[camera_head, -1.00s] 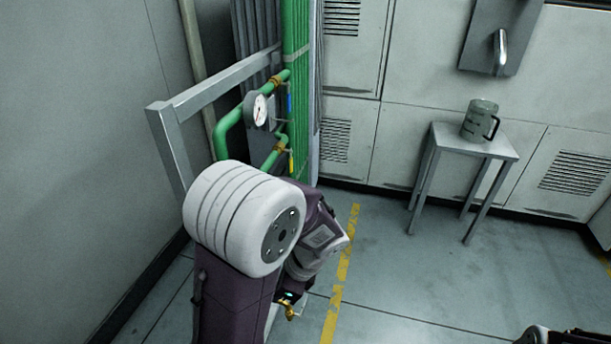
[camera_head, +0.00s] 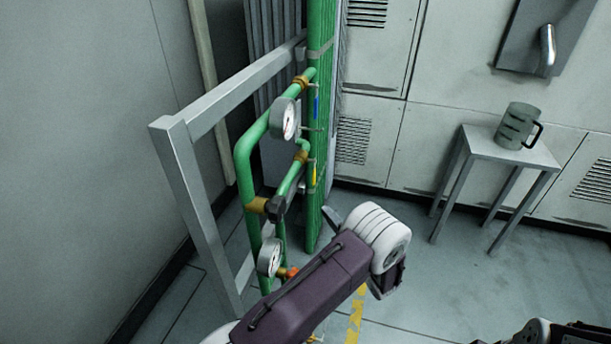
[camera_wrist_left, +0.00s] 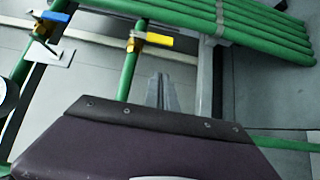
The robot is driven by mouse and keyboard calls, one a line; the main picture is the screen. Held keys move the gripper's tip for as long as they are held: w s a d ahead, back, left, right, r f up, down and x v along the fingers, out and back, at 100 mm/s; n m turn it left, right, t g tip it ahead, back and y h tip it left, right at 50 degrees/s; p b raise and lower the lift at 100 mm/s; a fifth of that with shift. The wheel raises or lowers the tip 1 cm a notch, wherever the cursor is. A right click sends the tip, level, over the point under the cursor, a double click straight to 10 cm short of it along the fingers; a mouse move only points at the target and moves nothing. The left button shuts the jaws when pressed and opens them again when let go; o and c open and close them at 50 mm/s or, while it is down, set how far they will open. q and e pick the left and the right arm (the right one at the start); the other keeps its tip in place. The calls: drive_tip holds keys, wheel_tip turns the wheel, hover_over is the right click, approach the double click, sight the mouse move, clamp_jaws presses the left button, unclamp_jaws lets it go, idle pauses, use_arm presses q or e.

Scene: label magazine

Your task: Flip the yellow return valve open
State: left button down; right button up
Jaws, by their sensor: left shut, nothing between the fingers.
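The yellow return valve handle (camera_head: 313,173) is on the green pipework in the head view, beside a brass fitting. In the left wrist view the yellow handle (camera_wrist_left: 158,40) points right, across its green pipe. My left gripper (camera_head: 331,213) is below and a little right of the handle, apart from it, and partly hidden by my wrist. In the left wrist view my left gripper (camera_wrist_left: 161,80) shows shut and empty, its narrow fingers below the yellow handle. My right gripper is not in view.
A blue valve handle (camera_head: 317,108) is above the yellow one, near a gauge (camera_head: 286,119). A second gauge (camera_head: 270,257) is lower. A grey metal frame (camera_head: 188,185) stands left. A small table (camera_head: 480,150) with a mug (camera_head: 517,127) stands right. Floor between is free.

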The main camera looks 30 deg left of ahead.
sight(314, 176)
use_arm(q)
drive_tip(key=w+d+b+x, duration=0.1)
drive_tip(key=b+x, duration=0.5)
drive_tip(key=x, duration=0.6)
drive_tip(key=shift+w+r, duration=0.15)
drive_tip(key=shift+w, duration=0.55)
drive_tip(key=shift+w+n+y+b, duration=0.2)
drive_tip(key=shift+n+y+b, duration=0.1)
drive_tip(key=shift+y+b, duration=0.1)
